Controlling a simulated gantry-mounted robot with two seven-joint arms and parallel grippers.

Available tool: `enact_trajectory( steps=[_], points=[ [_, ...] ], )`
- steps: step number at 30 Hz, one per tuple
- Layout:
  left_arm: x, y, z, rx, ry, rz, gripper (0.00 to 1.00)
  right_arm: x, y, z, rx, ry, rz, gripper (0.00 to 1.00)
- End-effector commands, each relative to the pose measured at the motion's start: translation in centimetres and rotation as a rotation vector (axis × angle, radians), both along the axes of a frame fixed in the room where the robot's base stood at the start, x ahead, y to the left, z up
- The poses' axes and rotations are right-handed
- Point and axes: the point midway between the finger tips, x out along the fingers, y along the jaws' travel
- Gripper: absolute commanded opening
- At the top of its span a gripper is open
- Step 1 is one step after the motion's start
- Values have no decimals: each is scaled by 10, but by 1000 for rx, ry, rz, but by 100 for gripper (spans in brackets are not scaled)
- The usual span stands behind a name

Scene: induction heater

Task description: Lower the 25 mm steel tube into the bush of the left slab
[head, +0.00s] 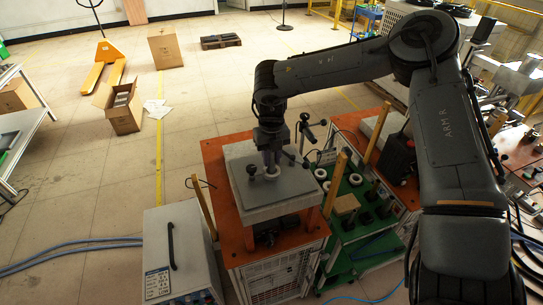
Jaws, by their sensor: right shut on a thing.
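The left slab (242,204) is a thick grey block on supports above an orange-topped cabinet. A pale ring, which looks like its bush (272,175), shows on the slab's top. My right gripper (270,162) points down right over this ring and is shut on the steel tube. The tube is mostly hidden by the gripper and too small to make out clearly. I cannot tell whether its lower end is inside the bush or just above it. My left gripper is not in view.
A green rack (345,235) with pale rings and dark holders stands right of the orange cabinet (215,158). A second grey slab (383,124) lies behind it. Wooden posts (335,183) rise beside the rack. A grey box with a black handle (172,247) stands at front left.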

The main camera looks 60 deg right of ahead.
Motion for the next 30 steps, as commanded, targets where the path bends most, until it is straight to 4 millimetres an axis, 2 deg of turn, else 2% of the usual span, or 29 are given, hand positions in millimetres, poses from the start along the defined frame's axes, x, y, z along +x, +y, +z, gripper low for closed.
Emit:
enact_trajectory(
  steps=[15, 21, 22, 27, 30],
  points=[
    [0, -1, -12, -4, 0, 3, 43, 0, 0, -16, -1, -1, 0, 0],
    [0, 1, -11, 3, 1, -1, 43, 0, 0, -14, -1, -1, 0, 0],
    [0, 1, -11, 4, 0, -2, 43, 0, 0, -14, 0, -1, 0, 29],
    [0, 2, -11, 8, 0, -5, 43, 0, 0, -14, 0, -1, 0, 55],
    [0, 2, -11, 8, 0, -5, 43, 0, 0, -14, -1, -1, 0, 56]
  ],
)
